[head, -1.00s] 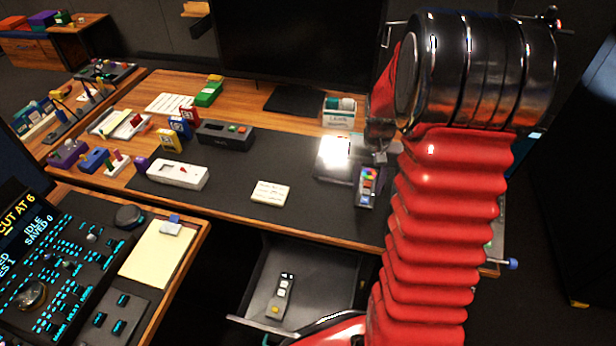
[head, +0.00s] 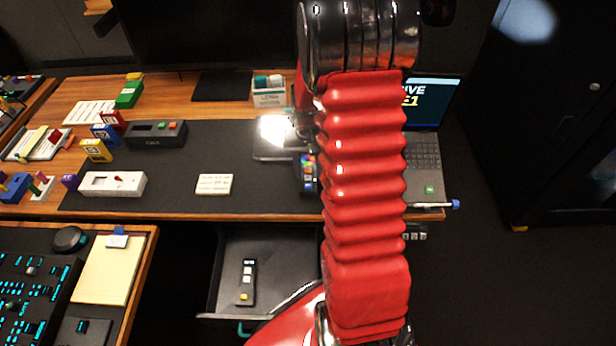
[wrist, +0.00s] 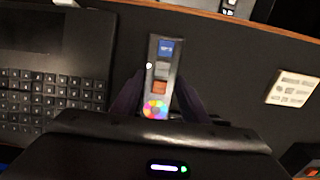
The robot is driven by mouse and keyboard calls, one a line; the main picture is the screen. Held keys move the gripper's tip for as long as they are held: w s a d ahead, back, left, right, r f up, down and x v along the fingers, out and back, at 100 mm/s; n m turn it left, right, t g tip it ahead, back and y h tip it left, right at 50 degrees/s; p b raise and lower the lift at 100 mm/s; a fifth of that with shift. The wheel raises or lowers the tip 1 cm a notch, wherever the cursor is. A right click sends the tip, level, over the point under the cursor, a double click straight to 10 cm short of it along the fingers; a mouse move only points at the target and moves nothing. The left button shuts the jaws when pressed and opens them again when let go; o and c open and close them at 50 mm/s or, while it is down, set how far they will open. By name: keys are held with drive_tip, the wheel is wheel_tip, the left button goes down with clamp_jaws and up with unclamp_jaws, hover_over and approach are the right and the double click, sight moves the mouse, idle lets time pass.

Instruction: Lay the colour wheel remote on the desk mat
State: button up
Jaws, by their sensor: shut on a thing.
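The colour wheel remote (head: 308,173) is a slim dark bar over the right part of the dark desk mat (head: 262,210). In the wrist view, the remote (wrist: 161,72) shows a blue, a grey and an orange button, with the colour wheel at the near end. My gripper (wrist: 160,88) is shut on the remote, one finger on each side. In the head view my red arm hides most of the gripper. I cannot tell whether the remote touches the mat.
A cream note card (head: 214,184) lies on the mat left of the remote. A laptop (head: 424,150) stands at the right. A shiny flat thing (head: 272,150) lies behind the remote. An open drawer (head: 290,258) below the front edge holds another remote (head: 247,282). Bare mat lies between card and remote.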

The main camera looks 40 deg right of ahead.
sight(308, 172)
drive_tip(key=shift+f, duration=1.85)
drive_tip(key=shift+f, duration=0.1)
drive_tip(key=o, duration=1.1)
wheel_tip(308, 172, up, 11)
drive_tip(key=shift+r, duration=0.6)
